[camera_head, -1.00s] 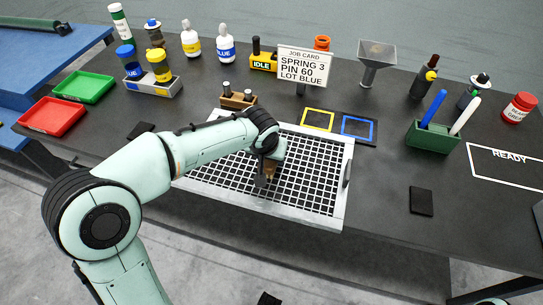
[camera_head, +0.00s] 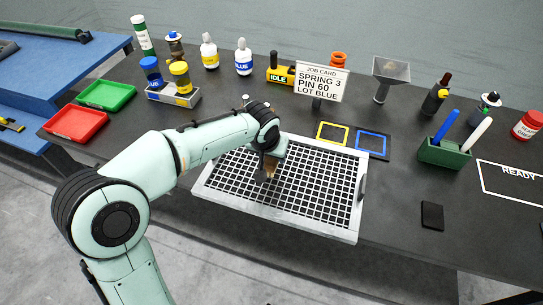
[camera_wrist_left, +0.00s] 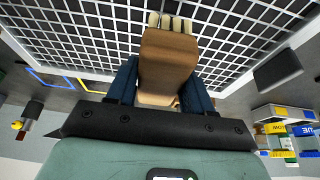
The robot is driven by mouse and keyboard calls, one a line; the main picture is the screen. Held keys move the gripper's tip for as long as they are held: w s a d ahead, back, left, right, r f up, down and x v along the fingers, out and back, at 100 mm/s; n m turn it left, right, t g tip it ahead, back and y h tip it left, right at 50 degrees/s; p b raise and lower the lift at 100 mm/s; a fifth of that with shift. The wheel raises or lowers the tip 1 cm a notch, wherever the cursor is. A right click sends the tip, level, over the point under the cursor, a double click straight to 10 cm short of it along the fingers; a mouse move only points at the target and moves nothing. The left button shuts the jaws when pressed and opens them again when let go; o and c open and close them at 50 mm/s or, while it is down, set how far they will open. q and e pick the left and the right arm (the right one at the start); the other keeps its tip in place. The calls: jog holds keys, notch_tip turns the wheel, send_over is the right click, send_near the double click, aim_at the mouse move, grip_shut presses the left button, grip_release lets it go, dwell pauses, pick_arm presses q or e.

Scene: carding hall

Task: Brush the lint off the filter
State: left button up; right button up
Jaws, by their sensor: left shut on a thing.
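The filter (camera_head: 325,205) is a white mesh grid in a pale metal frame lying at the table's front edge; its mesh (camera_wrist_left: 75,40) fills the top of the left wrist view. My left gripper (camera_head: 268,170) is over the left back part of the mesh. It is shut on a wooden brush (camera_wrist_left: 168,60) with pale bristles pointing toward the mesh. I cannot tell whether the bristles touch it. No lint can be made out, and my arm and the brush hide part of the mesh. My right gripper is not in view.
A job card (camera_head: 320,82) stands behind the filter, near yellow (camera_head: 332,142) and blue (camera_head: 371,154) outlined squares. A green holder (camera_head: 448,152) with pens stands right. Red (camera_head: 78,138) and green (camera_head: 108,108) trays lie left.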

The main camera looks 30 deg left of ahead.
pick_arm(q)
jog(key=shift+r+p, duration=1.25)
jog(key=shift+r, duration=0.55)
